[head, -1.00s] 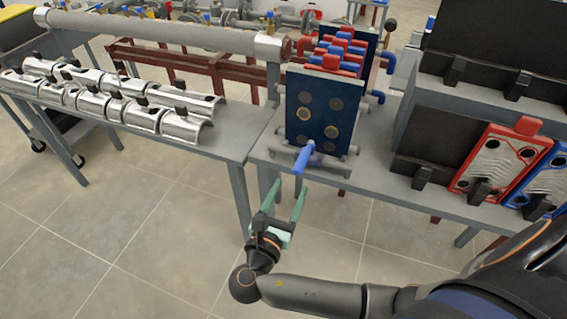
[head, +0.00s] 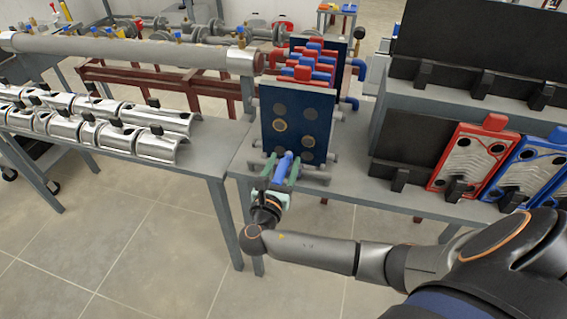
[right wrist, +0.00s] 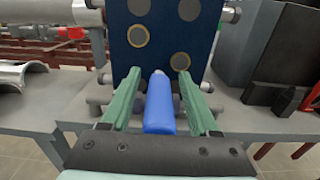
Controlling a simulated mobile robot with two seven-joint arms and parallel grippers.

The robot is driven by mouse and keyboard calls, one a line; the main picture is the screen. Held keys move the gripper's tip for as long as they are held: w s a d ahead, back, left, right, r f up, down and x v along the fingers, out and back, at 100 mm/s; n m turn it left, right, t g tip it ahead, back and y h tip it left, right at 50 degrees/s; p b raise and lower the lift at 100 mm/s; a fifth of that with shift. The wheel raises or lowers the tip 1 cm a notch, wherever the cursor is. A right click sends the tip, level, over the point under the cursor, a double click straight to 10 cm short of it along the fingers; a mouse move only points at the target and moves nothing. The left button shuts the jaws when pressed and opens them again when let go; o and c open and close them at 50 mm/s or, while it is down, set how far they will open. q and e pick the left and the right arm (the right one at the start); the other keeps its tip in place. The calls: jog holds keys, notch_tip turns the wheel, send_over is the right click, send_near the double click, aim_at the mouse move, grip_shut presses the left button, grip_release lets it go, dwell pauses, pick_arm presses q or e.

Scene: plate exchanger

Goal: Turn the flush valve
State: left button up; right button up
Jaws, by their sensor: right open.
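The flush valve's blue handle (head: 283,167) sticks out at the lower front of the plate exchanger (head: 296,122), which has a dark blue front plate with round ports. In the right wrist view the blue handle (right wrist: 159,104) lies between the two green fingers of my right gripper (right wrist: 164,100). The fingers are open, with a visible gap on each side of the handle. In the head view my right gripper (head: 279,172) is at the table's front edge, around the handle. My left gripper is not in view.
The exchanger stands on a grey table (head: 345,188). Silver half-shells (head: 158,146) lie on the left table. Red (head: 470,160) and blue (head: 530,172) plates stand in a rack at the right. A large pipe (head: 120,50) runs behind the half-shells.

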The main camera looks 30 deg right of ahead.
jog(key=shift+c, duration=0.2)
grip_shut()
dwell(0.3)
dwell(1.0)
